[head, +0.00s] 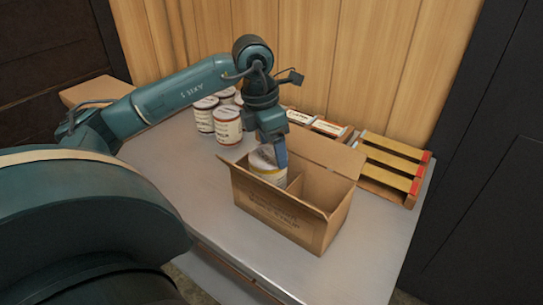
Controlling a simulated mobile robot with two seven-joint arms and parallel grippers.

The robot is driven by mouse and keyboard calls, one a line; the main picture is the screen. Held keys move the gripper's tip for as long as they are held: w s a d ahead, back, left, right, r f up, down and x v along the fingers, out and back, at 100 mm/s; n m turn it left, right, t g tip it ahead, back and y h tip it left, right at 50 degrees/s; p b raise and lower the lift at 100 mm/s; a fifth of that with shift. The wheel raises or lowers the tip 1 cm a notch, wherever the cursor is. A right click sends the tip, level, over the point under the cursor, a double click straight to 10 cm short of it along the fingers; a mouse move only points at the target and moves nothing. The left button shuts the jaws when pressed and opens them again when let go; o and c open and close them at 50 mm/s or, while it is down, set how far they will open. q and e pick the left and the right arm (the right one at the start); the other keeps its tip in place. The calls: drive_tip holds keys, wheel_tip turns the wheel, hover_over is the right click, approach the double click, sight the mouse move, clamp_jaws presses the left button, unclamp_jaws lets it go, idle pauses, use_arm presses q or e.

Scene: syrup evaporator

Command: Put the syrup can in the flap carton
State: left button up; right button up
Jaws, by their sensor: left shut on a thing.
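The flap carton (285,218) is an open brown cardboard box with printing on its front, standing on the grey table. A flap stands up at its back right, and a divider splits the inside. My left gripper (275,155) points down over the left compartment and is shut on the syrup can (268,172), a pale can with a label. The can's lower part is hidden behind the carton's front wall, so I cannot tell whether it touches the bottom. The right compartment looks empty. My right gripper is not in view.
Several more cans (228,126) stand on the table (190,181) behind and left of the carton. A wooden rack (391,170) with red-ended slats and some small boxes (328,127) are along the back by the plank wall. The table's front left is clear.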

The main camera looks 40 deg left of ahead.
sight(271, 155)
use_arm(q)
drive_tip(key=shift+f, duration=1.55)
drive_tip(key=shift+f, duration=0.15)
drive_tip(key=o, duration=1.7)
drive_tip(key=r, duration=0.4)
drive_tip(key=s+r, duration=0.1)
drive_tip(key=r, duration=0.3)
drive_tip(key=s+a+r+p, duration=0.1)
drive_tip(key=r, duration=0.3)
